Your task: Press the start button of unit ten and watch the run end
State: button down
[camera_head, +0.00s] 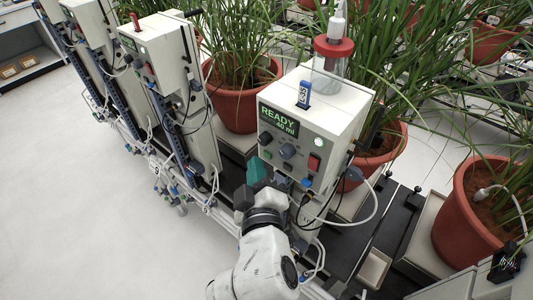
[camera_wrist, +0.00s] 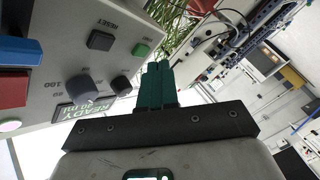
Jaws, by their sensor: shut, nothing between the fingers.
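The nearest unit is a cream control box (camera_head: 335,110) whose green display (camera_head: 278,120) reads READY and 40 ml. I cannot make out a unit number on it. A small green button (camera_wrist: 141,50) sits on its front panel, beside a dark button labelled RESET (camera_wrist: 100,40). My gripper (camera_head: 257,168) is at the lower left of this panel, its green fingers shut together and empty. In the wrist view the gripper (camera_wrist: 158,68) points past the panel's edge, close to the green button; I cannot tell whether they touch.
The panel also carries dark knobs (camera_wrist: 82,88) and a red switch (camera_head: 314,162). A bottle with a red cap (camera_head: 334,46) stands on the box. Similar units (camera_head: 160,50) line up at left. Potted plants (camera_head: 240,100) stand behind. The floor at left (camera_head: 70,200) is clear.

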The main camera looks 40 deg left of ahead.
jog(key=shift+w, duration=0.1)
jog(key=shift+w, duration=0.35)
jog(key=shift+w+p, duration=0.35)
dwell(0.6)
dwell(0.4)
jog(key=shift+s+b, duration=0.4)
jog(key=shift+s, duration=0.4)
jog(key=shift+s+a+b, duration=0.2)
jog(key=shift+s+b, duration=0.85)
jog(key=shift+s, duration=1.45)
